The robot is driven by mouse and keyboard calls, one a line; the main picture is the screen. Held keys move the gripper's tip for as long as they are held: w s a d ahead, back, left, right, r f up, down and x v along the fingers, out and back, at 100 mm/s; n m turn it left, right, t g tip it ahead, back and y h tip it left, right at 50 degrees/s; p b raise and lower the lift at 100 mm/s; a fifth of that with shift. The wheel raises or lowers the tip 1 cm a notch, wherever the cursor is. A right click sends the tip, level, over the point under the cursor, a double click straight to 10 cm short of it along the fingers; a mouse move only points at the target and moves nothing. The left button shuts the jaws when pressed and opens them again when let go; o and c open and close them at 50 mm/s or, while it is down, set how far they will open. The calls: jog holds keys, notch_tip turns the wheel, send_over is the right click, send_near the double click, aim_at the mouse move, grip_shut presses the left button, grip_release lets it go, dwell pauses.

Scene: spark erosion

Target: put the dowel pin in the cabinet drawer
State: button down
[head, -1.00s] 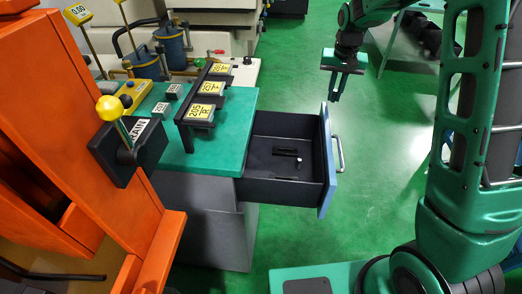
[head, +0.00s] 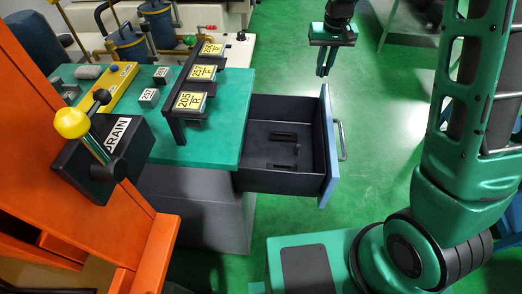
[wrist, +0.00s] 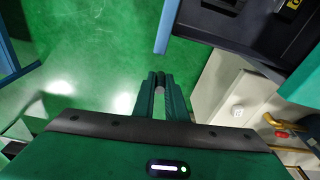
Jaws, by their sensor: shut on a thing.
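My gripper (head: 325,70) hangs beyond the open drawer, above its far front corner in the head view. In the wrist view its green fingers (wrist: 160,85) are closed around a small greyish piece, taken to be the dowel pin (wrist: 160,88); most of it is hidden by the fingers. The cabinet drawer (head: 272,181) is pulled out to the right from under the green bench top, with a blue front (head: 326,140) and a bar handle (head: 340,140). The drawer's dark wall also shows at upper right in the wrist view (wrist: 262,48). Dark small parts (head: 283,136) lie inside it.
A black rack with yellow labels (head: 205,73) stands on the green bench top (head: 222,125). An orange machine with a yellow-knobbed lever (head: 72,123) is at left. Green floor (head: 385,110) is open right of the drawer.

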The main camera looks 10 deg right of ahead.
jog(key=s+a+f+n+y, duration=0.1)
jog(key=s+a+f+n, duration=0.2)
jog(key=s+a+n, duration=0.55)
jog(key=n+g+y, duration=0.1)
jog(key=n+g, duration=0.1)
jog(key=n, duration=1.1)
send_over(272, 153)
notch_tip(272, 153, down, 3)
jog(key=f, duration=1)
jog(key=shift+w+d+f, duration=0.1)
jog(key=shift+w+d, duration=0.05)
jog(key=shift+d, duration=0.1)
jog(key=c, duration=1.8)
grip_release()
